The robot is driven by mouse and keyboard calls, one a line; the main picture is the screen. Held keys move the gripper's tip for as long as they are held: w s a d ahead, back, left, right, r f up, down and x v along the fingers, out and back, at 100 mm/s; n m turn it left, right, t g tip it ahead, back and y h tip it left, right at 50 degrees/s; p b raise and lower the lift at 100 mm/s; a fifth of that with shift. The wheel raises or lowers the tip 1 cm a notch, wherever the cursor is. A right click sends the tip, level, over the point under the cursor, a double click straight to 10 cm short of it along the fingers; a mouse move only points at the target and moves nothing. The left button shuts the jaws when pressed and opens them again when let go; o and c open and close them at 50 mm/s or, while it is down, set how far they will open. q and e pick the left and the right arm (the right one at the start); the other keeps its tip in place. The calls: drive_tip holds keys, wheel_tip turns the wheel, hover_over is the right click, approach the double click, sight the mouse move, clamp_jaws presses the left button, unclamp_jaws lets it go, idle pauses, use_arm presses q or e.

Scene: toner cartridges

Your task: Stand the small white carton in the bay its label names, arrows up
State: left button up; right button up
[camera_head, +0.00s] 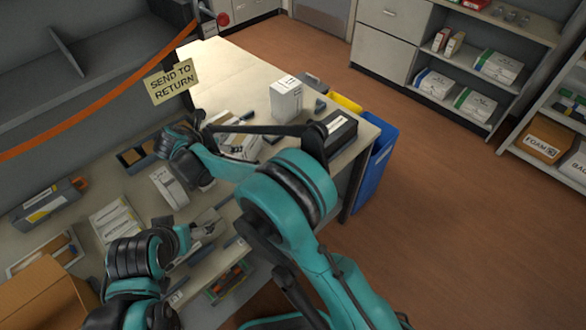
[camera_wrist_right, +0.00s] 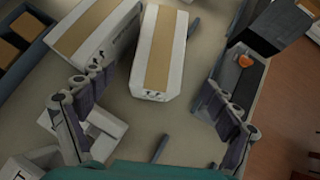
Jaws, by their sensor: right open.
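Several white cartons are on the worktable, and I cannot tell which one the task names. One stands upright at the back (camera_head: 286,103). A smaller white carton (camera_head: 166,188) with a dark marking is near the middle left. In the right wrist view, a white carton with a tan tape strip (camera_wrist_right: 158,50) lies ahead of my right gripper (camera_wrist_right: 145,90), whose fingers are spread wide and hold nothing. A second taped carton (camera_wrist_right: 92,30) lies to its left. Bay labels are unreadable.
A black box (camera_head: 341,137) sits near the table's right end, beside a blue bin (camera_head: 376,160) on the floor. The wood floor at right is clear.

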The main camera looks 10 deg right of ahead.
drive_tip(key=s+d+r+m+y, duration=0.1)
drive_tip(key=s+d+r+m, duration=0.25)
drive_tip(key=d+m, duration=0.2)
drive_tip(key=s+d+r+m+g+y, duration=0.1)
drive_tip(key=s+d+r+m, duration=0.3)
drive_tip(key=d, duration=0.3)
drive_tip(key=s+d+r+m+y, duration=0.1)
drive_tip(key=s+d+r+m, duration=0.1)
drive_tip(key=s+d+m, duration=0.3)
drive_tip(key=s+d+f+m+y, duration=0.1)
drive_tip(key=s+d+m, duration=0.3)
drive_tip(key=s+m, duration=0.3)
drive_tip(key=s+d+f+m+y, duration=0.1)
drive_tip(key=s+d+m, duration=0.4)
drive_tip(key=s, duration=0.6)
drive_tip(key=f+m, duration=0.1)
drive_tip(key=m, duration=0.1)
drive_tip(key=shift+s+m+t, duration=0.3)
drive_tip(key=shift+s+m, duration=0.05)
drive_tip(key=shift+s, duration=0.05)
